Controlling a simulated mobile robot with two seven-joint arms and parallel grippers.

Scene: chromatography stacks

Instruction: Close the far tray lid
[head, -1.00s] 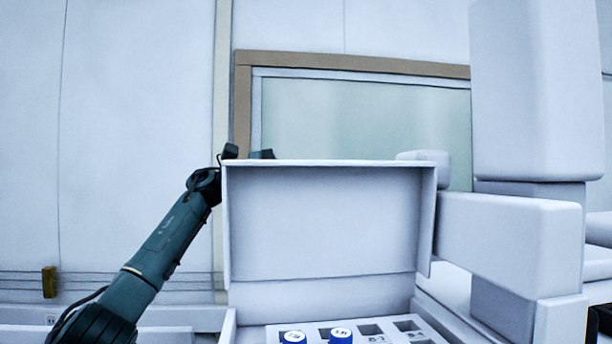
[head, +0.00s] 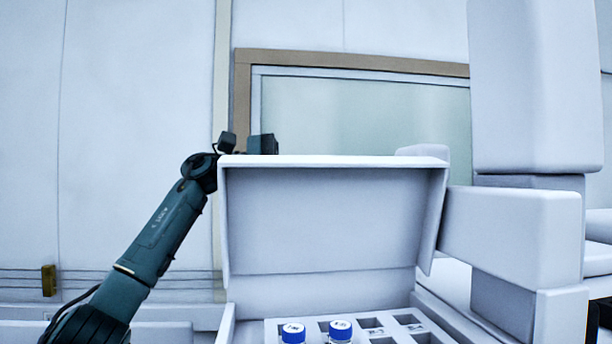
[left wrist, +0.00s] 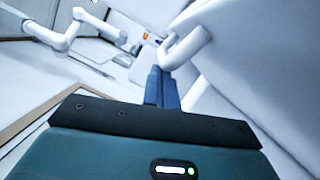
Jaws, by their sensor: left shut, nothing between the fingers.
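The tray lid (head: 330,215) is a white, shallow box-like cover, standing raised at the back of its tray and tilted forward over it. The tray (head: 356,323) below has square wells, and two blue-capped vials (head: 340,330) stand in its front wells. My left arm reaches up at the left, and the visible part of my left gripper (head: 262,144) is behind the lid's top edge; its fingertips are hidden there. In the left wrist view, the left gripper's blue fingers (left wrist: 163,88) are together with nothing between them. My right gripper is in neither view.
A white block-shaped instrument (head: 535,90) rises at the right, with a horizontal arm-like part (head: 510,235) close to the lid's right side. A framed window panel (head: 365,115) is on the wall behind. The space above the lid is clear.

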